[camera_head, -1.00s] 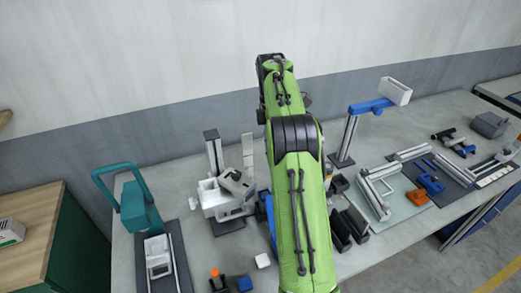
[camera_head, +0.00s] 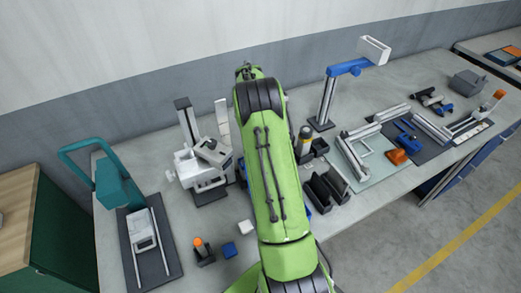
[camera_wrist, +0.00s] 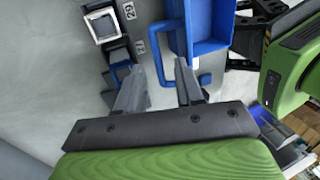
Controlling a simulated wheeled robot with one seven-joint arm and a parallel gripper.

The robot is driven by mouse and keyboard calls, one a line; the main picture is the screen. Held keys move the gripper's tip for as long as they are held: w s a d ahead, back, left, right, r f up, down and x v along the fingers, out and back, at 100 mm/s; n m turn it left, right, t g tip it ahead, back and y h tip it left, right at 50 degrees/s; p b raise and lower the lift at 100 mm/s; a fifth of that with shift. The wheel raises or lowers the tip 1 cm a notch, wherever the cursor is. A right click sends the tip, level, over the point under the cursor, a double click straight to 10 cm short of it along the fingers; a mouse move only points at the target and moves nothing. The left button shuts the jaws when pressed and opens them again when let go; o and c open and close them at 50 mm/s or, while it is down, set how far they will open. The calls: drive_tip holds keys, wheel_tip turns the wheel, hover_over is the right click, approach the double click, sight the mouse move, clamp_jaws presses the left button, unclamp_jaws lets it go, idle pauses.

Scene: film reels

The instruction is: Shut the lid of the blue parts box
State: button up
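The blue parts box (camera_wrist: 210,45) is at the top of the wrist view, with its open inside partly showing. A thin blue loop (camera_wrist: 154,45), like a handle, stands at its left side. I cannot tell the lid from the walls. My gripper (camera_wrist: 158,75) is open and empty, its two grey fingers pointing at the box and the loop. I cannot tell whether a finger touches the loop. In the head view my green arm hides most of the box and my gripper; a blue edge (camera_head: 308,210) shows right of the arm.
A white and grey fixture (camera_head: 205,165) stands left of my arm, and a teal press (camera_head: 115,185) farther left. A small blue block (camera_head: 229,250) lies near the front.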

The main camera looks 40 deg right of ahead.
drive_tip(key=shift+x, duration=0.95)
drive_tip(key=shift+c, duration=0.2)
drive_tip(key=shift+d, duration=0.1)
clamp_jaws()
drive_tip(key=shift+w, duration=0.1)
idle(0.3)
